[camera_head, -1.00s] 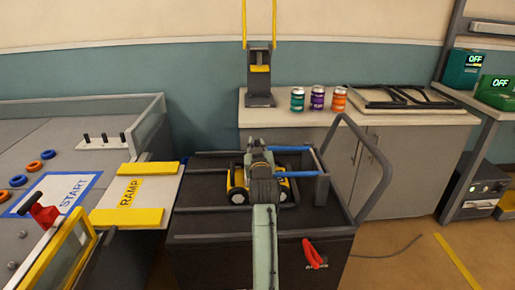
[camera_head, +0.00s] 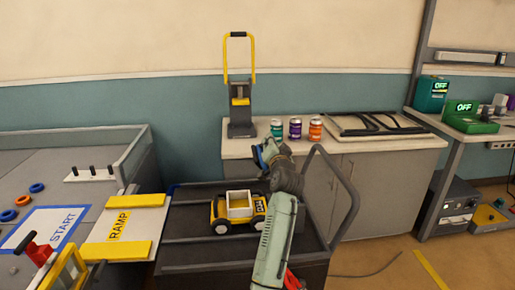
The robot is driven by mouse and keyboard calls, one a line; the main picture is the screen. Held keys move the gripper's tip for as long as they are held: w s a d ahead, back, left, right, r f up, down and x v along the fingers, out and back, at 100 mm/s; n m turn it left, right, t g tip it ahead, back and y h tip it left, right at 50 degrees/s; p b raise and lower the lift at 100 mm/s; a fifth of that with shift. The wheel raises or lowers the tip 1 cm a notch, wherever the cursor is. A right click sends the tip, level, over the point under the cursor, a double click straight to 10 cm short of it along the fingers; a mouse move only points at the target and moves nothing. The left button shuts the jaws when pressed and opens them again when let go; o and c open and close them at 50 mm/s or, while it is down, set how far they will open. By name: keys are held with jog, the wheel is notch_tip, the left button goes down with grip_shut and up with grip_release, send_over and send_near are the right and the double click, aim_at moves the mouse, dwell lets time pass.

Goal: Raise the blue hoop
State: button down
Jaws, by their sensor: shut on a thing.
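My gripper (camera_head: 269,152) is above the back right of the dark cart, in front of the counter, with its arm reaching up from below. A small blue part (camera_head: 256,156) shows at its left side. The fingers are shut, and I take what they hold to be the blue hoop, though its shape is mostly hidden behind my gripper and wrist. A little blue (camera_head: 172,188) also shows at the cart's back left corner. The yellow toy truck (camera_head: 238,210) stands on the cart bed, left of my arm and apart from my gripper.
The cart's grey rail (camera_head: 340,190) rises at the right. A yellow-handled stand (camera_head: 240,105) and several cans (camera_head: 295,129) stand on the counter (camera_head: 395,143). The ramp (camera_head: 118,226) adjoins the cart's left side. The floor (camera_head: 390,255) at right is mostly clear.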

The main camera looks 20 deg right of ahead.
jog(key=s+d+m, duration=0.2)
jog(key=d+m, duration=0.2)
jog(key=d, duration=0.4)
jog(key=s+d+m+p, duration=0.1)
jog(key=s+d+m, duration=0.1)
jog(key=d+m, duration=0.3)
jog(key=shift+s+d+f+m, duration=0.25)
jog(key=shift+d+f+m, duration=0.05)
jog(key=shift+d, duration=1.45)
jog(key=c, duration=1.6)
grip_release()
jog(key=shift+d+f, duration=0.1)
jog(key=shift+c, duration=0.2)
jog(key=shift+o, duration=0.4)
jog(key=v, duration=1.2)
